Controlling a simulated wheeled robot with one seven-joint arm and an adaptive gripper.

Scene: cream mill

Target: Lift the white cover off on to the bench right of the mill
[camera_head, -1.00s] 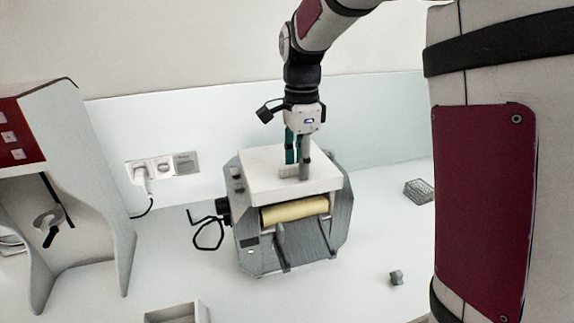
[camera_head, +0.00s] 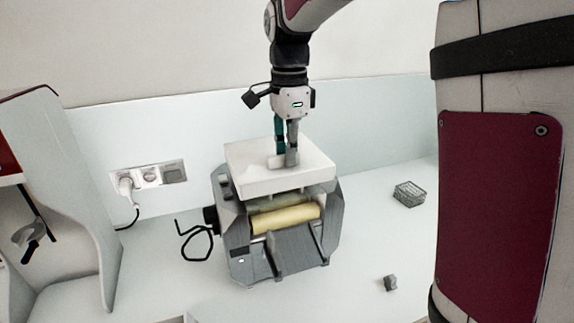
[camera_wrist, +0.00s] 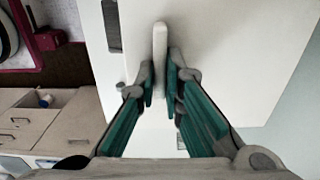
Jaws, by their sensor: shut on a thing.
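The white cover (camera_head: 252,180) is a flat slab with a small upright handle (camera_wrist: 160,50) on its top. My gripper (camera_head: 285,162) is shut on that handle; the wrist view shows the fingers (camera_wrist: 161,88) on both sides of it. The cover is held a little above the grey mill (camera_head: 338,220), with a gap at the front where the rollers show. A yellowish roller (camera_head: 286,219) lies under the cover's front edge. The cover looks roughly level in the head view.
The white bench (camera_head: 365,240) right of the mill is mostly clear.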

